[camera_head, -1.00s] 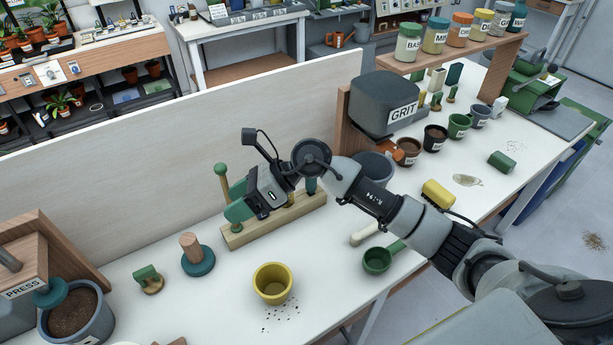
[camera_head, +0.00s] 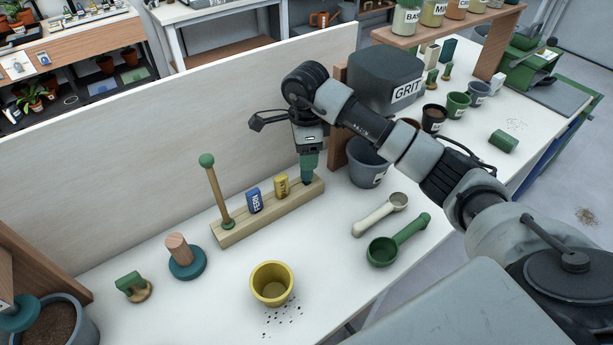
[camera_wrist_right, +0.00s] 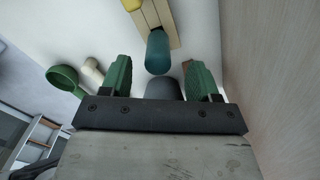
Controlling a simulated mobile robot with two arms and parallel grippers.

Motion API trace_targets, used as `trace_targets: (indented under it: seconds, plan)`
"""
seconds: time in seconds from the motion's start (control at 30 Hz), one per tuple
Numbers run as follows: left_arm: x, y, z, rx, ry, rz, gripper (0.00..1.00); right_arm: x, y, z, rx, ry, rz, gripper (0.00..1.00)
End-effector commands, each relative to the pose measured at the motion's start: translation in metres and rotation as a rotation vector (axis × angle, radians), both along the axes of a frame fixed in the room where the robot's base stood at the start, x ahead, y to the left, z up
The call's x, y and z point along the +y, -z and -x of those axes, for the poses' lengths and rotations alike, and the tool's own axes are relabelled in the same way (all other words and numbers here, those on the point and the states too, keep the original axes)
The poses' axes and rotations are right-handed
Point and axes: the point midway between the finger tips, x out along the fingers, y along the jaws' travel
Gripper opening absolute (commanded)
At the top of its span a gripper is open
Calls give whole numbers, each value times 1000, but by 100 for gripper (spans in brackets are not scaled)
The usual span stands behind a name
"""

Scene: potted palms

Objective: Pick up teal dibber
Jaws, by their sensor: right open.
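The teal dibber (camera_head: 307,181) stands in the right end of a pale wooden rack (camera_head: 237,231). In the head view, only a small part of it shows below my right gripper (camera_head: 308,165). In the right wrist view, the teal dibber (camera_wrist_right: 158,50) shows as a rounded teal cylinder at the end of the rack (camera_wrist_right: 153,15). My right gripper (camera_wrist_right: 157,72) is open, with green fingers on either side of the dibber's line; I cannot tell whether they touch it. My left gripper is not in view.
The rack also holds a green-knobbed stick (camera_head: 214,190), a blue tag (camera_head: 254,200) and a yellow tag (camera_head: 281,186). A yellow pot (camera_head: 272,284), a green scoop (camera_head: 383,250) and a cream scoop (camera_head: 372,220) lie in front. A white panel (camera_head: 130,165) stands behind. A grey pot (camera_head: 367,165) stands right of the rack.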

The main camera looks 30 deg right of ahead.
Motion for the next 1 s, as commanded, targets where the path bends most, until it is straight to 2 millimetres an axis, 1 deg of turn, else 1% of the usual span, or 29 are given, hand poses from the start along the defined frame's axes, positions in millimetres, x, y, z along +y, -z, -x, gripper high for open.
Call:
trace_targets:
  seconds: [0.07,0.3,0.33,0.43,0.6,0.63,0.93,0.97,1.0]
  plan:
    - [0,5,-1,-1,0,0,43,0,7,1,0,0,-2,61]
    - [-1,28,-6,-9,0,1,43,0,45,3,1,0,-3,61]
    - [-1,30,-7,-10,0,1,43,1,48,3,1,0,-3,61]
    - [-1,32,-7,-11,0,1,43,0,52,3,-1,0,-2,61]
    - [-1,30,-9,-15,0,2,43,0,50,3,0,1,-1,61]
    - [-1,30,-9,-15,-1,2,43,0,50,3,0,1,-1,60]
    - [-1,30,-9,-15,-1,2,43,0,50,3,0,1,-1,14]
    - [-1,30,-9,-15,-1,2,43,0,50,3,0,1,-1,10]
    - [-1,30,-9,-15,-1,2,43,0,50,3,-1,1,-2,10]
